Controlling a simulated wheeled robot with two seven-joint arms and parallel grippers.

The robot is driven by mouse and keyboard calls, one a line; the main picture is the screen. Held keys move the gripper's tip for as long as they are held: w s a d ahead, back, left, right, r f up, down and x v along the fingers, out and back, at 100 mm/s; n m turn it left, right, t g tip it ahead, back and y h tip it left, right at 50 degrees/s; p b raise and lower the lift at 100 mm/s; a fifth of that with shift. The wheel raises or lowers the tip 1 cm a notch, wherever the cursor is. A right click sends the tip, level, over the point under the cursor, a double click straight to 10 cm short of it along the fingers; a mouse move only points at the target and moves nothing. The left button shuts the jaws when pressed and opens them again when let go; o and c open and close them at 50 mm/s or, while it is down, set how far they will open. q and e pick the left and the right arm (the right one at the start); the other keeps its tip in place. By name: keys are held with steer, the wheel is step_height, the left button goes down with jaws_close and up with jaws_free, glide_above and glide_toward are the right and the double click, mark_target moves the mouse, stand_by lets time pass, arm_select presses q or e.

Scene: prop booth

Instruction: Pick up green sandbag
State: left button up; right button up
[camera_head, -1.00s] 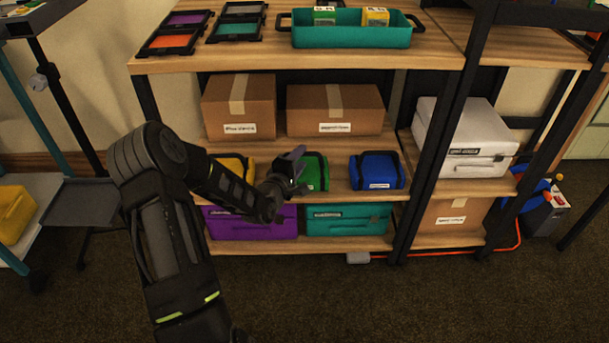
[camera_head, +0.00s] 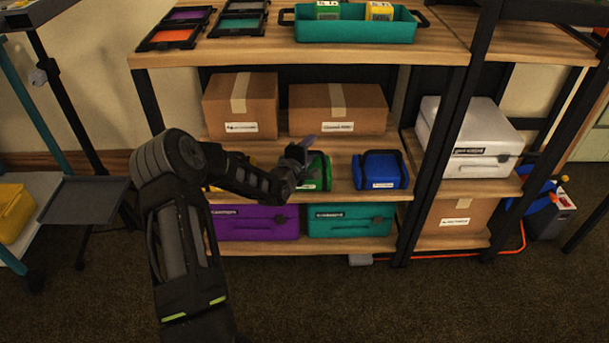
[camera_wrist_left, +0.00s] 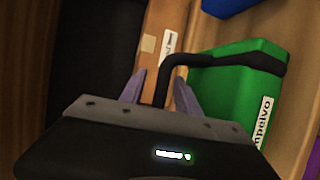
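The green sandbag (camera_head: 319,173) sits on the middle shelf, partly hidden behind my left gripper (camera_head: 302,153). In the left wrist view the green sandbag (camera_wrist_left: 235,95) is to the right, with a white label on its side. Its black handle (camera_wrist_left: 200,60) bends down between the two fingers of my left gripper (camera_wrist_left: 160,82). The fingers are apart on either side of the handle, with space visible around it. The gripper is open. My right gripper is not in view.
A blue sandbag (camera_head: 380,170) stands to the right on the same shelf, and a yellow bag is mostly hidden behind my left arm. Cardboard boxes (camera_head: 338,110) stand behind. Purple (camera_head: 255,222) and teal (camera_head: 350,220) cases fill the shelf below. The shelf above overhangs.

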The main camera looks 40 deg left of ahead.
arm_select(q)
steer(key=shift+c, duration=0.2)
stand_by(0.3)
jaws_close()
stand_by(1.2)
steer(key=shift+r, duration=0.25)
